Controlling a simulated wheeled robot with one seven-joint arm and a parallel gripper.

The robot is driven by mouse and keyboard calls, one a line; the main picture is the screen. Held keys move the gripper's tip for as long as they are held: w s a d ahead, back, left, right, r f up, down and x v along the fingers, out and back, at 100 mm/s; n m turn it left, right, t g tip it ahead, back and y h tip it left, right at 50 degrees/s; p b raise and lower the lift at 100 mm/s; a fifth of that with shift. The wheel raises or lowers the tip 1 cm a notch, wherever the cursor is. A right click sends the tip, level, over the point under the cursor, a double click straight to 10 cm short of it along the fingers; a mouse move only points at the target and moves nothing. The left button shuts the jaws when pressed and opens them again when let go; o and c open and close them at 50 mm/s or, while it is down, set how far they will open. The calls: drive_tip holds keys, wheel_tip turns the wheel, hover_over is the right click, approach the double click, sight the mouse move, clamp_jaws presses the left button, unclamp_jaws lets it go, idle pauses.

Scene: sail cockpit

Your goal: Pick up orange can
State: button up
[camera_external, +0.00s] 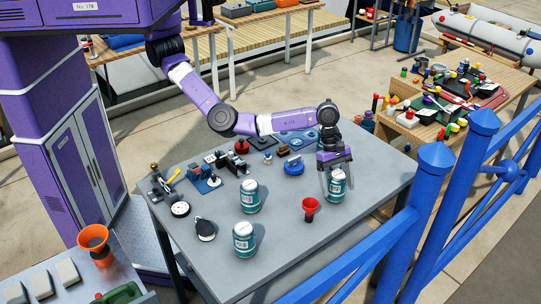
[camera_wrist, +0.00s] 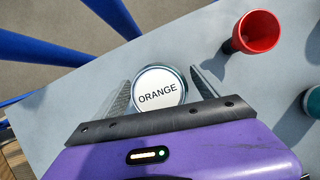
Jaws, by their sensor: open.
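The orange can (camera_wrist: 158,90) has a white lid reading "ORANGE" in the wrist view. In the external view this teal can (camera_external: 337,187) stands upright at the right of the grey table (camera_external: 290,240). My gripper (camera_external: 335,172) points down over it, with the jaws open. In the wrist view my gripper (camera_wrist: 162,92) has one finger on each side of the lid; I cannot tell whether they touch it. Two similar teal cans stand to the left, one at mid-table (camera_external: 249,197) and one nearer the front (camera_external: 244,240); their lids cannot be read.
A red funnel-shaped cup (camera_external: 310,209) stands just left of the orange can. A blue round object (camera_external: 293,166) and several small tools lie farther back. A dark rounded item (camera_external: 205,229) lies at the left. Blue railings (camera_external: 425,200) run along the right side.

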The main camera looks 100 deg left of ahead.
drive_tip(key=shift+x, duration=0.85)
drive_tip(key=shift+c, duration=0.3)
clamp_jaws()
drive_tip(key=shift+r, duration=0.1)
drive_tip(key=shift+r, duration=0.15)
